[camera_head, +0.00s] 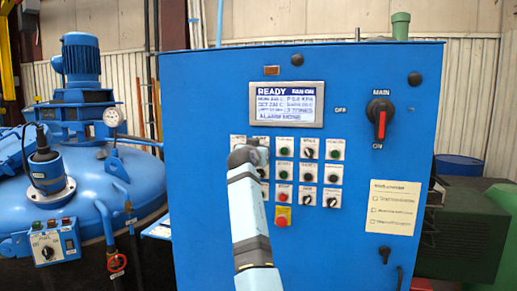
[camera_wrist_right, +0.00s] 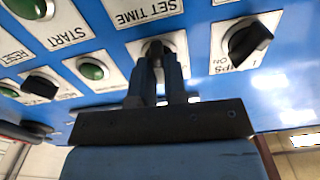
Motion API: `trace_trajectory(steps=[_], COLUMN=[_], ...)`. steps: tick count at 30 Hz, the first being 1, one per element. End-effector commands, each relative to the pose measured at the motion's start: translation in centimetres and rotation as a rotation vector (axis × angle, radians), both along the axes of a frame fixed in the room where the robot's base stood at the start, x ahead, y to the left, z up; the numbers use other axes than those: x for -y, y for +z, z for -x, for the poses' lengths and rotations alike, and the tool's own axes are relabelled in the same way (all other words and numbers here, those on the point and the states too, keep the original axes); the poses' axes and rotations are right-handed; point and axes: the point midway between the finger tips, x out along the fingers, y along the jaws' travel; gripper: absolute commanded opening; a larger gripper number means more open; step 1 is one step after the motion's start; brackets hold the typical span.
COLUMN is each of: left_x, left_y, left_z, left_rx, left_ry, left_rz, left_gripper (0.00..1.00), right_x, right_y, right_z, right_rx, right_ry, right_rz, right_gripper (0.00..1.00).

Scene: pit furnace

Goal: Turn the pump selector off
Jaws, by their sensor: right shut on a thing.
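The blue control cabinet (camera_head: 200,200) has a grid of labelled buttons and selectors. My right arm comes up from the bottom, and its gripper (camera_head: 248,152) is at the upper left of that grid. In the right wrist view my right gripper (camera_wrist_right: 158,72) is shut on a dark selector knob (camera_wrist_right: 155,48) in the top row. The gripper covers the label below this knob, so I cannot read it as the pump selector. Beside it on the right is another black selector (camera_wrist_right: 248,42) with an "ON" mark and a partly readable label. My left gripper is not in view.
A green button (camera_wrist_right: 91,71) is close beside the gripped knob. A display (camera_head: 286,104) reads READY above the grid. A red main switch (camera_head: 380,122) is to the right. A yellow-backed red stop button (camera_head: 283,217) is below. A blue furnace (camera_head: 85,185) stands at the left.

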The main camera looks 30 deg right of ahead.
Motion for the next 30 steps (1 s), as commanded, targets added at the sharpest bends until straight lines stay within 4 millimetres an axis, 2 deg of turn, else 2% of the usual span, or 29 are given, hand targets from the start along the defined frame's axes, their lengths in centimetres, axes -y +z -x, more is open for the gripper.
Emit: trace_trajectory(steps=[15, 30], left_x=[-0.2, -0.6], left_y=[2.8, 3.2], left_z=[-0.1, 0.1], left_rx=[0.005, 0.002], left_ry=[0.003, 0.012], left_rz=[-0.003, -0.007], left_gripper=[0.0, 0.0], right_x=[-0.1, -0.1], right_y=[0.2, -0.1], right_z=[-0.1, -0.2], right_rx=[-0.335, -0.461], right_ry=[0.0, 0.0], right_rz=[0.285, 0.392], right_gripper=[0.0, 0.0])
